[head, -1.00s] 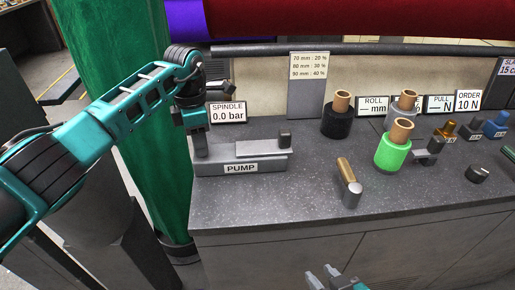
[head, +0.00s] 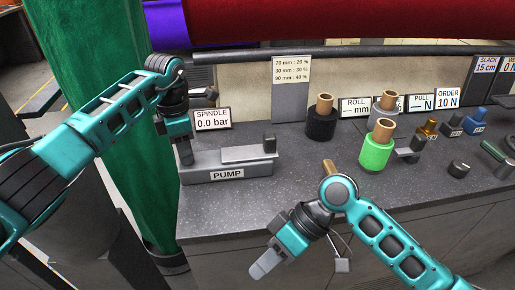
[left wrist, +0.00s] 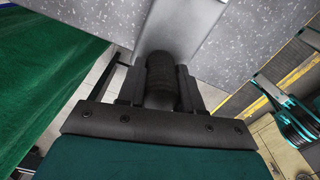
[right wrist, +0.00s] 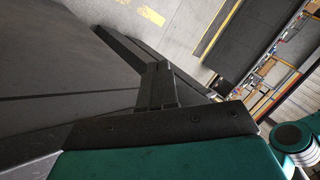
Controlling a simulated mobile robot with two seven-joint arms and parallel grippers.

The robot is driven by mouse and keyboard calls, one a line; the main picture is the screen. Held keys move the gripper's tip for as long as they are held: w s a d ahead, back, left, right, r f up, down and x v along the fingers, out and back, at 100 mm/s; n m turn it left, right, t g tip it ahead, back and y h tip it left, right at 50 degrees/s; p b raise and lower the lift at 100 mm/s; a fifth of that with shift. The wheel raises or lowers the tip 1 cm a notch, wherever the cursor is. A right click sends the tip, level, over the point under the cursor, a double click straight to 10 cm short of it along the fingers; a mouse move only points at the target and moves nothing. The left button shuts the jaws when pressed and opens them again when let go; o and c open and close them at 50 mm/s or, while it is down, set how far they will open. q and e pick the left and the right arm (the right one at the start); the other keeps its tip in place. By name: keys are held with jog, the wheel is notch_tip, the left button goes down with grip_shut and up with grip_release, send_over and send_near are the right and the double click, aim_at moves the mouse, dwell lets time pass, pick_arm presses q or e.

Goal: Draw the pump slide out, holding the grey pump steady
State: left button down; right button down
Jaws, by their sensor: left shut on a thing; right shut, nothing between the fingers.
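The grey pump (head: 200,172) sits on the counter with a PUMP label on its front. Its flat slide (head: 245,154) lies on top, with a dark upright knob (head: 269,143) at the right end. My left gripper (head: 186,156) points down at the pump's left end and is shut on its dark grip. In the left wrist view this ribbed dark grip (left wrist: 160,78) stands between the fingers. My right gripper (head: 264,263) is shut and empty, in front of the counter's front edge, below and apart from the pump. The right wrist view shows its fingers (right wrist: 156,85) together.
A SPINDLE sign (head: 212,119) reading 0.0 bar stands behind the pump. A black roll (head: 321,124), a green roll (head: 376,152) and a grey roll (head: 383,110) stand to the right. My right arm partly covers a gold-brown piece (head: 328,165).

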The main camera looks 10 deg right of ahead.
aim_at(253, 149)
pick_arm(q)
jog(key=shift+f, duration=0.15)
pick_arm(e)
jog(key=w+r+m+t, duration=0.1)
jog(key=w+r, duration=0.1)
jog(key=w, duration=0.3)
jog(key=w+d+r+m+t+h, duration=0.1)
jog(key=w+r+m, duration=0.1)
jog(key=w, duration=0.3)
jog(key=w+r+m+t+h, duration=0.1)
jog(key=w+r+m+t, duration=0.1)
jog(key=w, duration=0.3)
jog(key=shift+w+d+r, duration=0.15)
jog(key=shift+w+r, duration=0.2)
jog(key=w+d+r+m+t+h, duration=0.25)
jog(key=w+r+m, duration=0.25)
jog(key=w+r, duration=0.5)
pick_arm(q)
jog(key=shift+a, duration=0.1)
pick_arm(e)
jog(key=shift+t, duration=0.45)
jog(key=shift+w+a+f, duration=0.1)
jog(key=shift+a+f, duration=0.05)
jog(key=shift+f, duration=1.35)
jog(key=shift+a+f, duration=0.15)
jog(key=shift+f, duration=1.4)
jog(key=shift+w+a+f, duration=0.1)
jog(key=shift+a+f, duration=0.05)
jog(key=shift+f, duration=1.35)
jog(key=shift+s, duration=0.1)
